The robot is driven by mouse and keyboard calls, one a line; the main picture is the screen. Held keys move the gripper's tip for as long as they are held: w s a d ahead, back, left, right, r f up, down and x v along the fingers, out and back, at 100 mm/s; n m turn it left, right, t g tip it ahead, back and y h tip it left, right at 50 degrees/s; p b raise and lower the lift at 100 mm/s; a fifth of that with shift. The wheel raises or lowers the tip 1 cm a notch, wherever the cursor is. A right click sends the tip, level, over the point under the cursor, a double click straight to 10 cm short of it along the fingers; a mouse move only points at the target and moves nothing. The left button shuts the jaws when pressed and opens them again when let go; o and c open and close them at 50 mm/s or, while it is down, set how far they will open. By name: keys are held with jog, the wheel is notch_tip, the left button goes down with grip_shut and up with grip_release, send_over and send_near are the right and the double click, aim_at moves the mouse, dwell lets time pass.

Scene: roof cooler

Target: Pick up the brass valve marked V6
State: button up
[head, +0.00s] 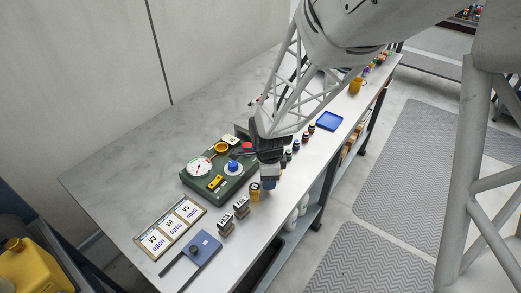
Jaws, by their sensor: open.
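My gripper (268,182) points down over the front part of the bench, just right of a green panel, and is open. Directly beside it on the left stands a small brass-yellow cylinder (255,191) with a dark marked top. It looks like a brass valve, but its marking is too small to read. Two dark blocks with pale markings, one nearer (225,226) and one farther (241,207), stand to its lower left. Whether anything is between the jaws is hidden by the gripper body. No V6 mark is legible on any valve.
The green panel (207,193) carries a gauge, a blue knob and yellow parts. A blue plate (193,252) lies nearby. Small coloured bottles and a blue tray (329,121) stand farther right. The bench's left is clear.

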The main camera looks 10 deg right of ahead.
jog(key=shift+f, duration=0.4)
jog(key=c, duration=0.7)
jog(key=shift+c, duration=0.2)
jog(key=shift+r, duration=0.15)
jog(key=shift+r, duration=0.8)
jog(key=shift+s+r, duration=0.1)
jog(key=shift+r, duration=0.85)
jog(key=s+d+r, duration=0.1)
jog(key=s+d, duration=0.1)
jog(key=s, duration=1.3)
jog(key=shift+s+r, duration=0.15)
jog(key=shift+s, duration=0.15)
